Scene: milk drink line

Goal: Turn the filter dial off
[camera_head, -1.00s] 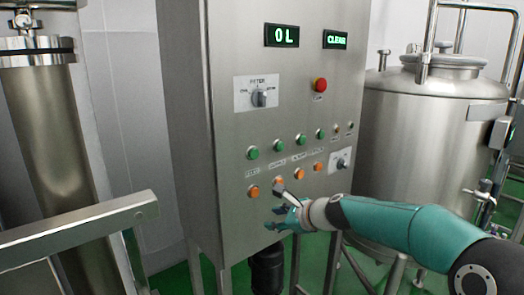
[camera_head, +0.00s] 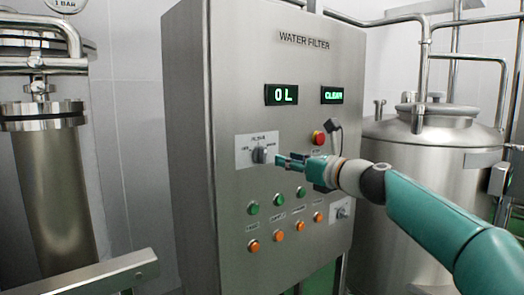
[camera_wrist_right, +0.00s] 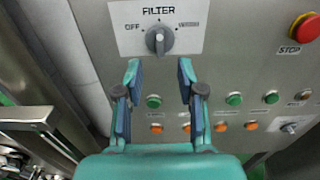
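The filter dial (camera_head: 261,155) is a grey knob on a white plate on the steel cabinet's front. In the right wrist view the dial (camera_wrist_right: 160,39) sits under the word FILTER, with OFF at its left and another label at its right. I cannot tell for sure which label it points to. My right gripper (camera_wrist_right: 159,68) is open, its two teal fingers apart and nothing between them. The dial lies just beyond the fingertips, centred on the gap. In the head view this gripper (camera_head: 283,160) is just right of the dial. My left gripper is not in view.
A red stop button (camera_head: 318,138) is right of the dial. Green buttons (camera_head: 253,208) and orange buttons (camera_head: 253,246) are below it. A second dial (camera_head: 341,210) sits lower right. Displays reading 0 L (camera_head: 282,95) and CLEAN (camera_head: 332,95) are above. A steel tank (camera_head: 425,150) stands right.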

